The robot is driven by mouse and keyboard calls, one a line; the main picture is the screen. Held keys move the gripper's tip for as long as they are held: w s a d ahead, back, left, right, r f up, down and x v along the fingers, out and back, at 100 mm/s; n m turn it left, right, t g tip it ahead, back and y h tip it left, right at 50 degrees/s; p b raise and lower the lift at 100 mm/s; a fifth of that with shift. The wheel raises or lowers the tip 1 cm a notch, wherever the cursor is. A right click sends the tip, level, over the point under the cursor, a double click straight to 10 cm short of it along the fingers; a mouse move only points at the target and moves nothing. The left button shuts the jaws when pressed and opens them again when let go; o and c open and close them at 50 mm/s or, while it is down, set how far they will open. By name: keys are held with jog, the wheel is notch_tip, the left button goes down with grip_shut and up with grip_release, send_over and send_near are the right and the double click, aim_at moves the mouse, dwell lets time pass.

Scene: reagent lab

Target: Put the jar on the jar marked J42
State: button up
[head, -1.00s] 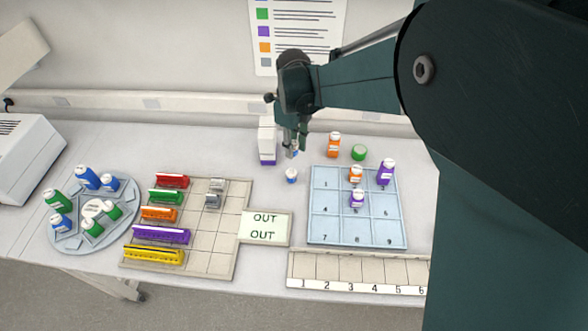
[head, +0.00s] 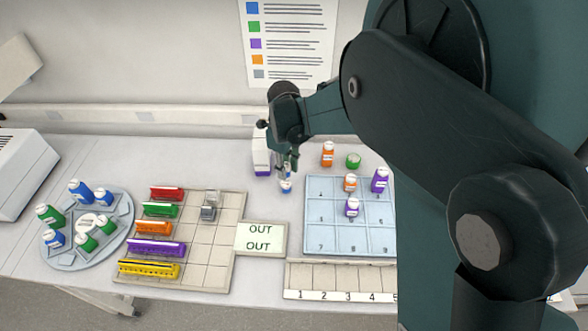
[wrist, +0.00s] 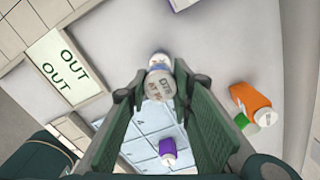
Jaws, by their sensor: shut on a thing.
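My gripper (head: 287,168) is low over the bench, left of the blue tray. In the wrist view my gripper (wrist: 152,92) is shut on a small jar (wrist: 160,86) with a pale lid and a label too blurred to read. A second small jar (wrist: 159,58), white and blue, shows just beyond the held one; it stands on the bench in the head view (head: 286,187), directly under my fingertips. The held jar is close above or on it; I cannot tell whether they touch. No J42 marking is readable.
A white and purple container (head: 262,158) stands close behind my gripper. An orange bottle (head: 328,154) and a green jar (head: 353,160) stand behind the blue tray (head: 330,235), which holds several bottles. The OUT plate (head: 259,238) lies in front. A round carousel (head: 68,262) is at left.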

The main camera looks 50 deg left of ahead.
aim_at(286, 183)
jog(key=shift+f, duration=0.45)
jog(key=shift+f, duration=1.85)
jog(key=shift+f, duration=0.2)
jog(key=o, duration=0.9)
jog(key=shift+r, duration=0.15)
notch_tip(286, 183, up, 12)
jog(key=shift+r, duration=0.1)
